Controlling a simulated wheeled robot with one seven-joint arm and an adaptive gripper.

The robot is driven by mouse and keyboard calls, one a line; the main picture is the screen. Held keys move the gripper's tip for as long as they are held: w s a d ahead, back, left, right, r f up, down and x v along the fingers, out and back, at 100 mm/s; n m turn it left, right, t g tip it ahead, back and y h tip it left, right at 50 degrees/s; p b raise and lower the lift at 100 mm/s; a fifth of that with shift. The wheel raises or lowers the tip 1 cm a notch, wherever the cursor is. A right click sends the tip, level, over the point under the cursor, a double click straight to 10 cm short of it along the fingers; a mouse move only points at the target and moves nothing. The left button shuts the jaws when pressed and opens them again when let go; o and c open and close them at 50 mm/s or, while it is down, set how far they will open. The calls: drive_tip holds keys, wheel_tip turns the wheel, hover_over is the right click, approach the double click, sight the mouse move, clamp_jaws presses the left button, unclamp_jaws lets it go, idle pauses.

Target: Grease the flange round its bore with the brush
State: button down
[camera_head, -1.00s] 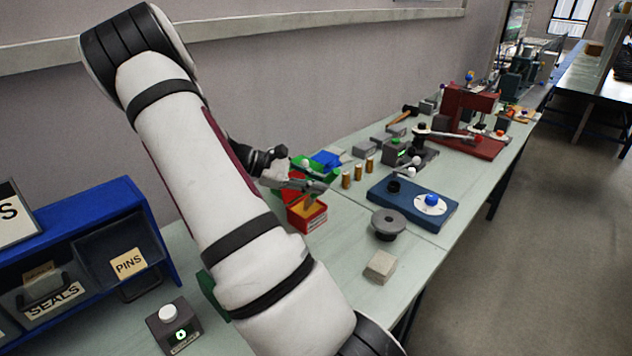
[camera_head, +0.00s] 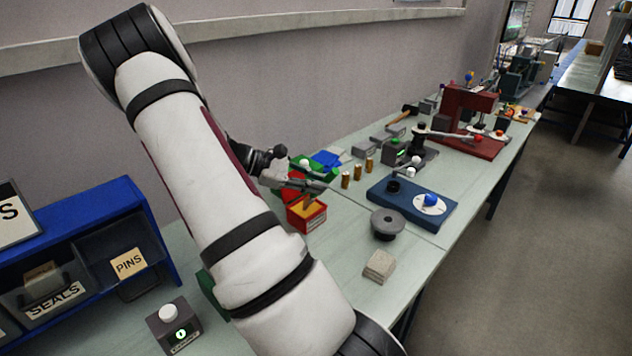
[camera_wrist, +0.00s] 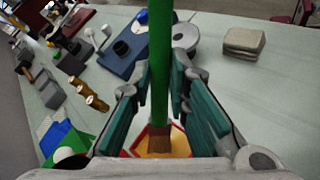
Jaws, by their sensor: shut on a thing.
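My gripper (camera_wrist: 162,88) is shut on the brush, its teal finger pads either side of the green handle (camera_wrist: 160,45). In the wrist view the brush's brown bristles (camera_wrist: 159,140) point down at the yellow grease in the red tub (camera_wrist: 183,146). I cannot tell how deep they are in it. In the head view my gripper (camera_head: 318,183) is over the red tub (camera_head: 307,222), with the bristles just below. In the wrist view the handle partly hides the flange (camera_wrist: 208,43).
A blue plate (camera_head: 411,208) with a black ring and white disc lies beyond the flange. A beige block stack (camera_head: 379,266) sits nearer. Brass pins (camera_head: 357,172) and a green tray (camera_head: 327,160) are behind the tub. Bare bench (camera_head: 345,240) lies between tub and flange.

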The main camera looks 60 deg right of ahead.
wheel_tip(320, 180, up, 7)
drive_tip(key=p, duration=0.2)
drive_tip(key=shift+p, duration=0.35)
drive_tip(key=shift+f, duration=0.1)
idle(0.8)
